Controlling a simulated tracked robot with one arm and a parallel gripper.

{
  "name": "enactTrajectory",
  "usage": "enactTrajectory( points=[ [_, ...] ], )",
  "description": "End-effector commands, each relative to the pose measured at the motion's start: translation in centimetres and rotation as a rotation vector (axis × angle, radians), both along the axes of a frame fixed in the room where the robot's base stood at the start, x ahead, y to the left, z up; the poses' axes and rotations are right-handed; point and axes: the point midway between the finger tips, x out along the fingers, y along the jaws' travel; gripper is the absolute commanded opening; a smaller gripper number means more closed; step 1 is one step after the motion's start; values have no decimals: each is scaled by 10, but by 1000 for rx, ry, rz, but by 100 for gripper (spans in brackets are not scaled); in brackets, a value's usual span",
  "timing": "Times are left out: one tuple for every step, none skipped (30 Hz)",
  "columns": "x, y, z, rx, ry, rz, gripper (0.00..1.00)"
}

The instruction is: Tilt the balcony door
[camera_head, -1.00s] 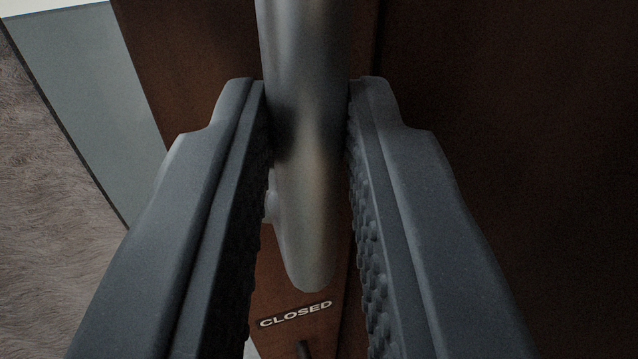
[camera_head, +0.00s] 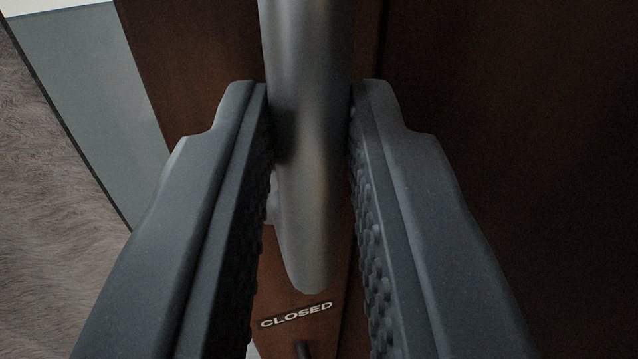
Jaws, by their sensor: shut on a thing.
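The metal door handle (camera_head: 312,220) is a smooth grey lever that runs from the top edge of the view down to a rounded end. My gripper (camera_head: 310,95) is shut on the handle, with one dark finger on each side of it. The balcony door (camera_head: 205,60) shows as dark brown wood behind the handle. A "CLOSED" label (camera_head: 296,315) is on the brown surface just below the handle's rounded end. The handle's upper part is cut off by the view's edge, and the fingers hide parts of the door.
A pale grey-blue panel (camera_head: 85,95) and a furry-looking greyish-brown surface (camera_head: 45,230) are at the left. A dark brown surface (camera_head: 520,120) fills the right side. A small dark peg-like part (camera_head: 303,349) shows at the bottom edge.

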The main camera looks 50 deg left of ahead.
Motion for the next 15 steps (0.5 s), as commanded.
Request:
enactTrajectory(
  points=[
    [2,-6,1,1,-1,-9,0],
    [1,-7,1,1,-1,-9,0],
    [1,-8,1,1,-1,-9,0],
    [1,-9,1,1,-1,-10,0],
    [0,-10,1,1,-1,-10,0],
    [0,-11,1,1,-1,-10,0],
    [0,-12,1,2,-1,-10,0],
    [-1,-13,1,2,-1,-10,0],
    [-1,-15,2,2,-1,-10,0],
    [-1,-16,2,2,-1,-11,0],
    [-2,-17,2,2,-1,-11,0],
    [-2,-19,2,2,-1,-12,0],
    [-2,-20,2,2,-2,-12,0],
    [-3,-21,2,2,-2,-12,0],
    [-3,-22,2,2,-2,-12,0]
  ],
)
